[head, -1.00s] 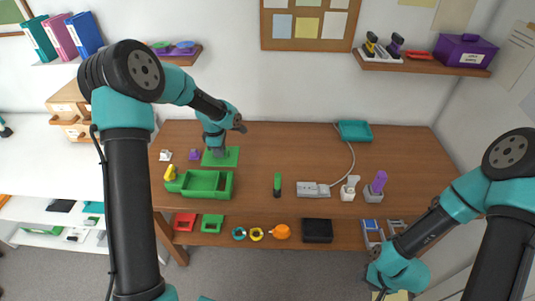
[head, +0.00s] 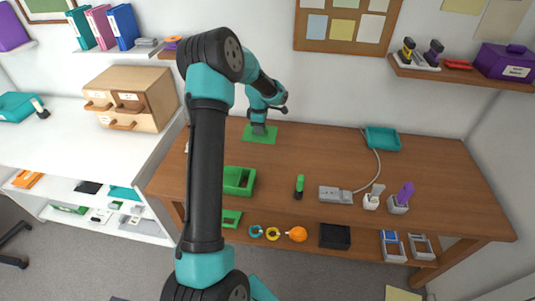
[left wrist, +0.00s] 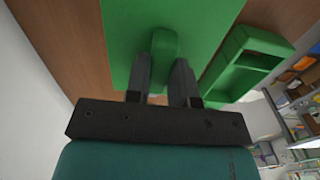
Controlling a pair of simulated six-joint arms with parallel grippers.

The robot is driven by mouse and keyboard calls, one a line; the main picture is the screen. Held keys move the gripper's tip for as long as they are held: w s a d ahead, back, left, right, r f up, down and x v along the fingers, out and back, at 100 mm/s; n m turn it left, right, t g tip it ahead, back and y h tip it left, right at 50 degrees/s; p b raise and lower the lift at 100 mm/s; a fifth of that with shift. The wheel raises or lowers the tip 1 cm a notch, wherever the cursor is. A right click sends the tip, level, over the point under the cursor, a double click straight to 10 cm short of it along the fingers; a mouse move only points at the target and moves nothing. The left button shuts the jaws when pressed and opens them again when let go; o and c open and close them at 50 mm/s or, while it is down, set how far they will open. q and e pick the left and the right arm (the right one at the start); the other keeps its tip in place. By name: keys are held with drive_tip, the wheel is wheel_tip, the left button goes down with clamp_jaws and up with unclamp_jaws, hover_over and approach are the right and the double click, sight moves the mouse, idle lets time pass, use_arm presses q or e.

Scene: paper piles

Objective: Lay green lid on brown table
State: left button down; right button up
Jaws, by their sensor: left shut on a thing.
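The green lid (head: 260,136) is a flat square with a raised handle. It is level, low over or on the brown table (head: 320,160) near its back edge; I cannot tell if it touches. My left gripper (head: 259,128) is above it. In the left wrist view, the gripper (left wrist: 165,75) is shut on the handle, and the lid (left wrist: 125,30) spreads beyond the fingers with brown tabletop beside it. My right gripper is out of view.
A green marker (head: 299,186), a power strip (head: 335,194) with a cable and a purple object (head: 402,196) stand along the front. A teal tray (head: 383,138) is at the back right. The middle and right of the tabletop are mostly clear.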

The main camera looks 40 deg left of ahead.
use_arm(q)
drive_tip(key=shift+f, duration=0.1)
drive_tip(key=shift+f, duration=3.05)
drive_tip(key=shift+f, duration=1.85)
drive_tip(key=shift+f, duration=0.1)
drive_tip(key=c, duration=1)
unclamp_jaws()
wheel_tip(320, 180, up, 12)
drive_tip(key=shift+r, duration=0.1)
